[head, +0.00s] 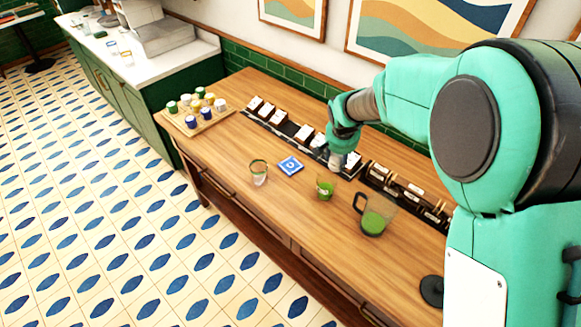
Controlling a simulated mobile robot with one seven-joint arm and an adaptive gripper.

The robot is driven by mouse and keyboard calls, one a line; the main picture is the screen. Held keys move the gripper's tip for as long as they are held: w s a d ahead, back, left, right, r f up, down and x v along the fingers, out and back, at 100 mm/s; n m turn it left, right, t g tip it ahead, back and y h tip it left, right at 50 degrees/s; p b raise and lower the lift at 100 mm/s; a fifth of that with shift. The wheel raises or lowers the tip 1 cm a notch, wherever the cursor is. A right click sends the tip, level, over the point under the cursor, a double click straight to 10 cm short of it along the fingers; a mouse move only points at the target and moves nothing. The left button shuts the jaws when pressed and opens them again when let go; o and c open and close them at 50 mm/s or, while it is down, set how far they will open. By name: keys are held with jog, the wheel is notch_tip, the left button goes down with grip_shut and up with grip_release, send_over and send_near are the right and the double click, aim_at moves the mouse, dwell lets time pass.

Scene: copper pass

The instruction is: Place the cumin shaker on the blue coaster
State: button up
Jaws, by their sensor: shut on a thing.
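My gripper (338,158) points down over the dark rack, to the right of the coaster. It is shut on a small pale shaker (335,162), mostly hidden by the fingers. The shaker's label cannot be read, so I cannot tell from the picture that it is cumin. I cannot tell whether its base is clear of the rack.
Similar shakers stand in the dark rack (288,128) along the wall. A clear glass (259,172), a green-filled cup (325,187) and a pitcher of green liquid (373,222) stand near the coaster. A tray (222,118) of several small cups sits at the counter's far end.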

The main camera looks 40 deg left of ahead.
jog(key=s+a, duration=0.5)
jog(key=s, duration=0.8)
notch_tip(320, 180, down, 9)
jog(key=shift+s+a+r+b, duration=0.15)
jog(key=shift+s+b, duration=0.15)
jog(key=shift+b, duration=0.15)
send_over(292, 173)
jog(key=shift+s+f, duration=0.15)
jog(key=shift+f, duration=0.65)
jog(key=shift+f, duration=1.7)
jog(key=shift+f, duration=0.15)
